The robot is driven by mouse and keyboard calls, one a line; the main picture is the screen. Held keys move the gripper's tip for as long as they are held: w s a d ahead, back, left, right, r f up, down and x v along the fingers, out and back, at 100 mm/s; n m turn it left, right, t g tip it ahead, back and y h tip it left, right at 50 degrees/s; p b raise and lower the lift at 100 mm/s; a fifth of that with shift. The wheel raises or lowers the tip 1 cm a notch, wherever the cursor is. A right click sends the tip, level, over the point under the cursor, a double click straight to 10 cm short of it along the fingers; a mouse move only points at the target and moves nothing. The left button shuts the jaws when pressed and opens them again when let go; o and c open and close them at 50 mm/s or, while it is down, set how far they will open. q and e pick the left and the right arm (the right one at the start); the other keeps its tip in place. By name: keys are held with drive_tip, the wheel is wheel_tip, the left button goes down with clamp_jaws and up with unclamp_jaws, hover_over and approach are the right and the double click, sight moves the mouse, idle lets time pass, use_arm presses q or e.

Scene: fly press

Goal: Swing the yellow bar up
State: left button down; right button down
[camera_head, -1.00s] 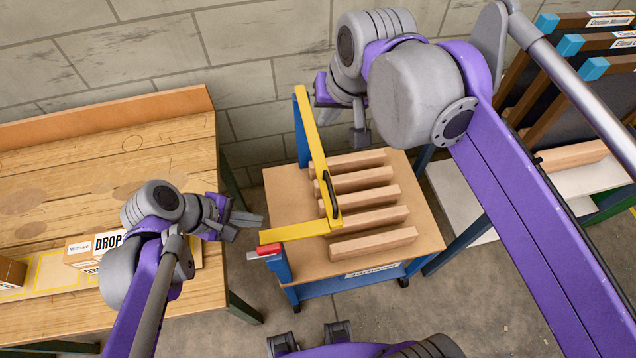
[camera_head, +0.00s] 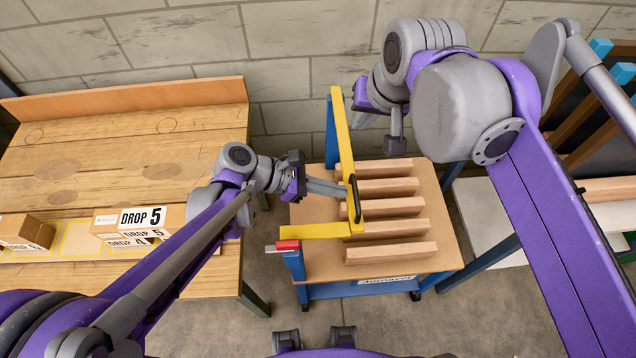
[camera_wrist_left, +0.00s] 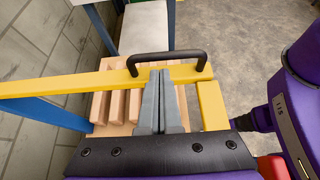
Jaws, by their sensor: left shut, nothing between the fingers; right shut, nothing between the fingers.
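The yellow bar (camera_head: 343,135) is an L-shaped frame lying level over the cart, with a black handle (camera_head: 356,198) on its long arm. A red-tipped blue post (camera_head: 293,259) stands at its near corner. My left gripper (camera_head: 343,190) is shut and empty, its fingertips at the long arm beside the handle. In the left wrist view the fingers (camera_wrist_left: 160,80) overlap the bar (camera_wrist_left: 100,80) just below the handle (camera_wrist_left: 165,55); whether they touch cannot be told. My right gripper (camera_head: 366,120) is shut and empty near the bar's far end, partly hidden.
Several wooden blocks (camera_head: 390,228) lie in a row on the cart top (camera_head: 320,265) under the bar. A wooden bench (camera_head: 60,120) with boxes (camera_head: 110,222) stands at left. A rack with boards (camera_head: 590,150) stands at right. A block wall (camera_head: 290,45) is behind.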

use_arm(q)
drive_tip(key=shift+x, duration=1.05)
wheel_tip(320, 180, up, 2)
drive_tip(key=shift+w+r, duration=0.1)
drive_tip(key=shift+w, duration=0.05)
use_arm(e)
drive_tip(key=c, duration=0.9)
unclamp_jaws()
